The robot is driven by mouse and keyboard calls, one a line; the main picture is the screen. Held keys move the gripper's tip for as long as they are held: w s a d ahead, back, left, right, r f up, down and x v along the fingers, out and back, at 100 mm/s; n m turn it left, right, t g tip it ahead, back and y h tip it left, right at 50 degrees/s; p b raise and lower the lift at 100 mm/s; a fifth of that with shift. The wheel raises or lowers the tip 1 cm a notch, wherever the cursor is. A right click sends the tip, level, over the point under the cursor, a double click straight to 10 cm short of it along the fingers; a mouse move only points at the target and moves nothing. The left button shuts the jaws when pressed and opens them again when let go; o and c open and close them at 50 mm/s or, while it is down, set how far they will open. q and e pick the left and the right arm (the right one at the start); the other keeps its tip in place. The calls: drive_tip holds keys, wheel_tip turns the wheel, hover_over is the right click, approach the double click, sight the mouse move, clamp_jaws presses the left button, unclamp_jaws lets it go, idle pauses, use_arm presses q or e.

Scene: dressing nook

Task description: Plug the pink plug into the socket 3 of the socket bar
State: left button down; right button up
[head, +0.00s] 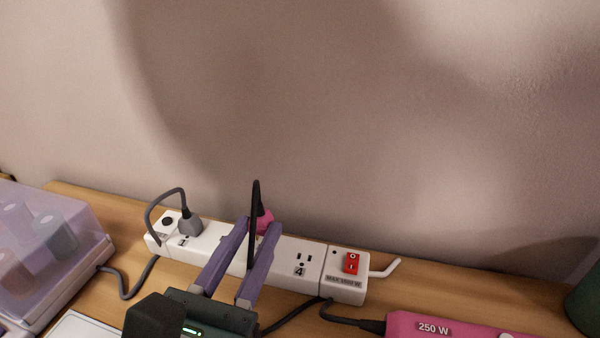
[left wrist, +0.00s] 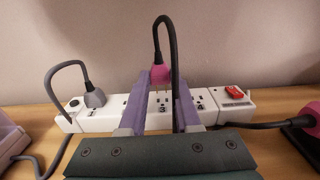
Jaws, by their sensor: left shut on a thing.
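The pink plug (head: 265,218) is between the tips of my left gripper (head: 258,226), which is shut on it. In the left wrist view the pink plug (left wrist: 160,75) has its prongs pointing down, and they show above the socket bar (left wrist: 100,120). Its dark cord arches up and drops past the right finger. The white socket bar (head: 215,236) lies along the wall. The number 4 is readable beside a free socket (head: 303,259); socket 3 is largely hidden by my fingers in the head view. My right gripper is in neither view.
A grey plug (head: 190,224) sits in socket 1, its cord looping left. A red switch (head: 351,263) is at the bar's right end. A pink 250 W device (head: 470,328) lies at front right, a translucent box (head: 75,215) at left. The wall stands close behind.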

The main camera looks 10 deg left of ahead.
use_arm(q)
drive_tip(key=shift+b, duration=0.35)
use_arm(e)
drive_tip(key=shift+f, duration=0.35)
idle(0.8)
use_arm(q)
drive_tip(key=shift+f+b, duration=0.65)
drive_tip(key=shift+b, duration=0.05)
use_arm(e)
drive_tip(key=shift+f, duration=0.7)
use_arm(q)
drive_tip(key=shift+s+d+f+b, duration=0.1)
drive_tip(key=shift+f+b, duration=0.4)
drive_tip(key=shift+b, duration=0.05)
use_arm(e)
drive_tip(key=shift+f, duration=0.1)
